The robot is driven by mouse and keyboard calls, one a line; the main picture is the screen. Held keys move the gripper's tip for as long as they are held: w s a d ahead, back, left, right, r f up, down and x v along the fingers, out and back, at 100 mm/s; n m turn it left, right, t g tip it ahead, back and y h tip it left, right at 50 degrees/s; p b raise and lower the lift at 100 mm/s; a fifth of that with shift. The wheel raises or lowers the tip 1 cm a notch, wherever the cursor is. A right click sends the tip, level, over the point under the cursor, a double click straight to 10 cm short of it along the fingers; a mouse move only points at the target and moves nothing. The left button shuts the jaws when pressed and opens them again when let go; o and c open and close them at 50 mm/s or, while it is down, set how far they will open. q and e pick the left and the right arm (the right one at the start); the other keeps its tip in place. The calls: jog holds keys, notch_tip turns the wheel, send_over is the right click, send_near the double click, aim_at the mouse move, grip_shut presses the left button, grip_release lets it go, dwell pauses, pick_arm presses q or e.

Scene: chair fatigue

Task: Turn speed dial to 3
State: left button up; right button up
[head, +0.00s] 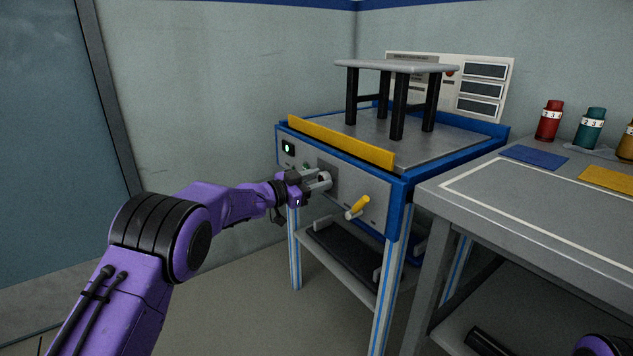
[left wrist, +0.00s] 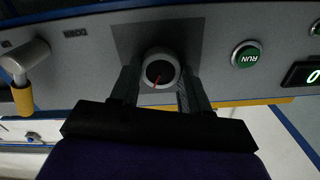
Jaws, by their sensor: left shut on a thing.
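The speed dial (head: 325,176) is a round knob on the front panel of the blue-framed test bench. In the left wrist view the dial (left wrist: 158,66) has a pale rim, a dark face and a red pointer line toward the lower left of that picture. Its scale numbers are not readable. My left gripper (head: 319,180) is at the panel, shut on the dial. In the left wrist view its fingers (left wrist: 160,90) lie on either side of the knob. My right gripper is out of view.
A yellow-gripped lever (head: 357,207) sits right of the dial. A green RUN button (left wrist: 246,55) and a small display (head: 288,147) lie on its other side. A yellow bar (head: 340,141) runs along the bench front; a stool (head: 395,67) stands on top. A grey table (head: 470,195) stands at right.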

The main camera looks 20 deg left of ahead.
pick_arm(q)
jog(key=shift+m, duration=1.2)
jog(key=shift+f+m, duration=0.1)
jog(key=shift+m, duration=0.8)
jog(key=shift+m+b, duration=1.1)
jog(key=shift+m, duration=1.6)
jog(key=o, duration=1.1)
jog(key=shift+c, duration=0.2)
